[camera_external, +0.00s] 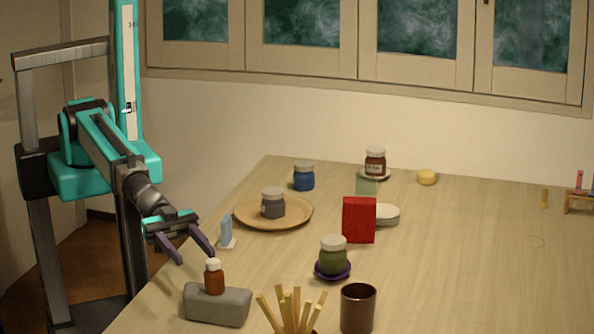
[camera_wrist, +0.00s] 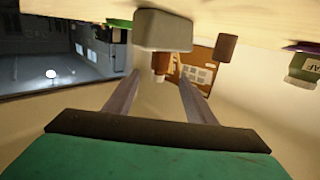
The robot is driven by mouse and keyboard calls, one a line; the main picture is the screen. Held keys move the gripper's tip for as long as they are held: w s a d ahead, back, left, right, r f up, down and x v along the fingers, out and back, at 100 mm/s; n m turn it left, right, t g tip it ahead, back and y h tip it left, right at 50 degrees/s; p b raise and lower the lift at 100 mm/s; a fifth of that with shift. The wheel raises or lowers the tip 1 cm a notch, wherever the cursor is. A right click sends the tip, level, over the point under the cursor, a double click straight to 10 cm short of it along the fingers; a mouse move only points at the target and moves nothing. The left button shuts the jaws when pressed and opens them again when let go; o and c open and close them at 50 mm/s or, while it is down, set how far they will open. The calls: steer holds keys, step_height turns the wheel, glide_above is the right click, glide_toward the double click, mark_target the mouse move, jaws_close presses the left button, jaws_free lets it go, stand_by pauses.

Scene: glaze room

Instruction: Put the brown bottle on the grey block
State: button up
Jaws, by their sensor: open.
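The brown bottle (camera_external: 214,279), with a white cap, stands upright on the grey block (camera_external: 230,307) at the near left of the table. In the wrist view, which is upside down, the bottle (camera_wrist: 160,62) shows against the block (camera_wrist: 163,32). My gripper (camera_external: 197,259) is open and empty, just behind and to the left of the bottle in the external view. In the wrist view the fingers of my gripper (camera_wrist: 160,78) point toward the bottle, one on each side in the picture. I cannot tell whether the bottle is between them.
Wooden sticks (camera_external: 290,310) and a dark brown cup (camera_external: 358,308) stand right of the block. A green jar (camera_external: 333,262) sits on a purple saucer. Behind are a red box (camera_external: 359,220) and a grey jar (camera_external: 273,203) on a round wooden tray (camera_external: 300,222). The table's right is mostly clear.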

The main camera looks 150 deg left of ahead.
stand_by(0.6)
